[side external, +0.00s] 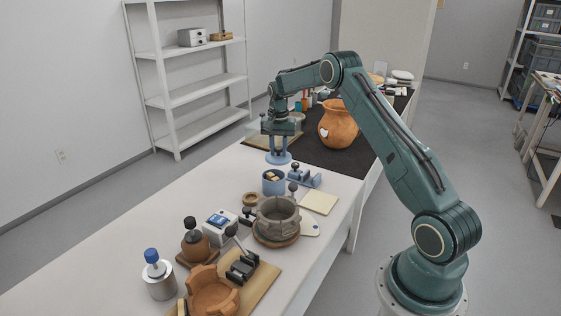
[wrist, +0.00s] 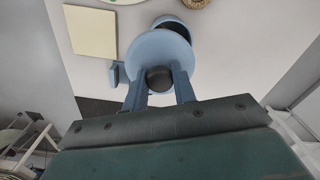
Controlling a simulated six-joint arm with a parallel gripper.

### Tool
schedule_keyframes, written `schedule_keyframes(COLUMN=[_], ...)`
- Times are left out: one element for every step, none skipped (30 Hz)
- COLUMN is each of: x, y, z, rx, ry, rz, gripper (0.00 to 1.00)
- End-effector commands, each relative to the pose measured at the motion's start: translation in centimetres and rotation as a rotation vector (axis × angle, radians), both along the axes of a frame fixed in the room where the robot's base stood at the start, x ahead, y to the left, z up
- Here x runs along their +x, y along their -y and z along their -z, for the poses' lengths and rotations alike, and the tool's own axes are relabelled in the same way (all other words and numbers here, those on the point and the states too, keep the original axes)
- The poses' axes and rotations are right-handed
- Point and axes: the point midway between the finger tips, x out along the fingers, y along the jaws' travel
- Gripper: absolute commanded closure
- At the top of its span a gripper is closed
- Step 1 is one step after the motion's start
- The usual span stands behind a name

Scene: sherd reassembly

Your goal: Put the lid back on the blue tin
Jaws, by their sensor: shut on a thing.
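The blue tin (side external: 273,185) stands open on the white table, with pale contents showing inside. My gripper (side external: 279,152) is above and just behind the tin in the side view, pointing down. It is shut on the knob of the light blue lid (side external: 279,159), which it holds level in the air. In the wrist view my gripper (wrist: 159,85) has its two fingers on either side of the dark round knob (wrist: 158,78). The lid (wrist: 158,48) covers part of the tin (wrist: 172,22), whose rim and dark opening show past the lid's far edge.
A blue fixture (side external: 304,178) with a dark knob stands close right of the tin, and a cream square tile (side external: 319,202) lies nearby. A cork ring (side external: 250,199) and a grey vessel (side external: 277,217) are in front. A large orange pot (side external: 338,125) stands behind on the black mat.

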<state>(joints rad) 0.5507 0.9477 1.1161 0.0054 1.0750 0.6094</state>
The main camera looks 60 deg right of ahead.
Motion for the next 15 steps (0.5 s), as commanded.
schedule_keyframes(x=[0.6,0.8,1.1,1.3,1.5,1.6,1.7,1.7,1.8,1.8,1.8,1.8,1.8,1.8,1.8], y=[-0.3,-0.3,-0.5,-0.5,-0.6,-0.7,-0.7,-0.7,-0.7,-0.7,-0.7,-0.7,-0.7,-0.7,-0.7], z=[0.3,0.5,0.6,0.7,0.7,0.8,0.8,0.8,0.9,0.9,0.9,0.9,0.9,0.9,0.9], rx=[0.0,0.0,0.0,-0.001,-0.001,-0.001,-0.001,-0.001,-0.001,-0.001,-0.001,-0.001,-0.001,-0.001,-0.001], ry=[0.0,0.0,0.0,0.0,0.0,0.0,0.001,0.001,0.001,0.001,0.001,0.001,0.001,0.0,0.0], rz=[-0.002,-0.002,-0.002,-0.002,-0.002,-0.001,-0.001,-0.001,-0.001,-0.001,-0.001,-0.001,-0.001,-0.001,-0.001], gripper=[0.96,0.96,0.96,0.96,0.96,0.96,0.96,0.96,0.96,0.96,0.96,0.96,0.96,0.96,0.96])
